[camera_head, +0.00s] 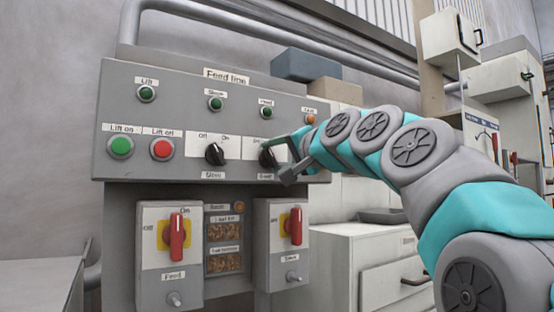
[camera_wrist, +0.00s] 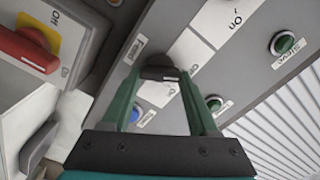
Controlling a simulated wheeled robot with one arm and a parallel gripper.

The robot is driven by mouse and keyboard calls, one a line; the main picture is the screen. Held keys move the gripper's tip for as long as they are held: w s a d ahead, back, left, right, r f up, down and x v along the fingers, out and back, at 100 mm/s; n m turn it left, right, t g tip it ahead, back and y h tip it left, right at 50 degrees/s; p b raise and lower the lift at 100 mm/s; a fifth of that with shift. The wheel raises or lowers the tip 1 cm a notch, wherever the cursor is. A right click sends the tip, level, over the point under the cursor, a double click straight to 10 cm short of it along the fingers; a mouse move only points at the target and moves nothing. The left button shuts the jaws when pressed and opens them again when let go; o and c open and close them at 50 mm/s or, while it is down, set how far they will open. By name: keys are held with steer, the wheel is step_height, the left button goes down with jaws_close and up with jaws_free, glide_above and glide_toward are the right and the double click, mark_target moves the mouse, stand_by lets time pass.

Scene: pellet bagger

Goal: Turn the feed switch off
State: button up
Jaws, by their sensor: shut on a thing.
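My gripper (camera_head: 283,160) reaches the right end of the grey control panel. It is shut on the right black rotary knob (camera_head: 267,156). In the wrist view this knob (camera_wrist: 160,73) sits between the two green fingertips. Lower left, a grey box labelled Feed carries a red rotary handle (camera_head: 177,238) on a yellow plate. That handle stands upright towards the On mark, and my gripper is well apart from it.
Left of the held knob is another black knob (camera_head: 214,154) with Off and On marks. Green (camera_head: 120,146) and red (camera_head: 162,149) lift buttons sit further left. A second red handle (camera_head: 296,226) is on a box below. A white cabinet (camera_head: 345,260) stands at the right.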

steer(key=shift+a+f, duration=0.1)
steer(key=o, duration=1.4)
steer(key=v, duration=0.8)
steer(key=shift+w, duration=0.1)
